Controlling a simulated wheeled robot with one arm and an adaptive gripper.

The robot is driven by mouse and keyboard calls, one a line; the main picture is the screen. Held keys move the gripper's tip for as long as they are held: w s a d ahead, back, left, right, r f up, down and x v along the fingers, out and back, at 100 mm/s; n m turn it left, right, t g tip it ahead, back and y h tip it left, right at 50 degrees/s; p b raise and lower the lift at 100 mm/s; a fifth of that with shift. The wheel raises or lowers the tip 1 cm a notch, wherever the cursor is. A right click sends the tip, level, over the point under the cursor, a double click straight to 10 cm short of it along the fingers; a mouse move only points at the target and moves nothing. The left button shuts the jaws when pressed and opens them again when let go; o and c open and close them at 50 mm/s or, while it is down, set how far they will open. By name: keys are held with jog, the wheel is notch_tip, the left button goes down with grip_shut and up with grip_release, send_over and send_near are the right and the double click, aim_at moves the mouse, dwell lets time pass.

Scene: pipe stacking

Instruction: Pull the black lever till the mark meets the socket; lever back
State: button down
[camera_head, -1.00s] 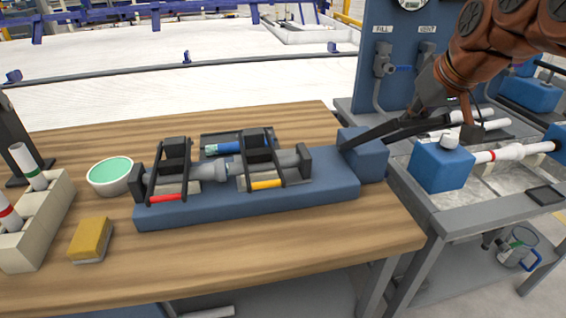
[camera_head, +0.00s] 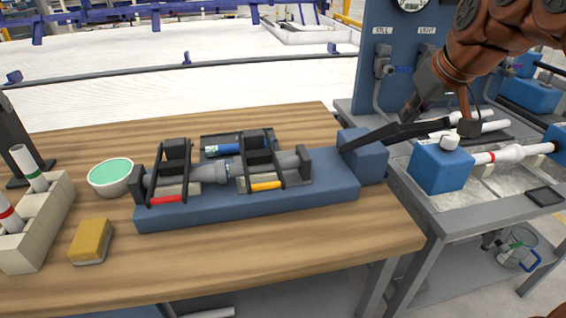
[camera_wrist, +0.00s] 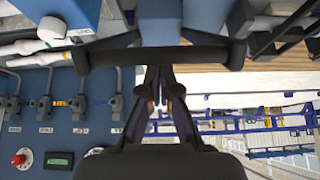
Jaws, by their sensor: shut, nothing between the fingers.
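The black lever (camera_head: 400,132) runs from the blue block (camera_head: 363,155) at the bench fixture's right end toward the right. Its crossbar handle (camera_wrist: 160,58) spans the wrist view. My gripper (camera_wrist: 160,75) is shut and empty, its fingertips close against the handle; contact is hard to tell. In the head view, the gripper is partly hidden behind the lever and my arm. A grey pipe (camera_head: 205,173) lies in the fixture and meets the socket (camera_head: 228,168) near the middle, between two black clamps. I cannot make out the mark at this size.
A yellow sponge (camera_head: 91,240), a bowl with green contents (camera_head: 110,178) and a rack of pipes (camera_head: 45,215) stand at the left. A test bench with a blue block (camera_head: 441,167) and white pipe is at the right. The wooden table's front is clear.

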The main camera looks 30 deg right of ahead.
jog(key=shift+w+d+r+p+v, duration=0.15)
jog(key=shift+p+v, duration=0.35)
jog(key=shift+v, duration=0.85)
jog(key=shift+w+r+p+v, duration=0.1)
jog(key=shift+w+p+v, duration=0.25)
jog(key=shift+v, duration=0.95)
jog(key=shift+w+d+r+p+v, duration=0.15)
jog(key=shift+p+v, duration=0.45)
jog(key=shift+v, duration=0.75)
jog(key=shift+a, duration=0.1)
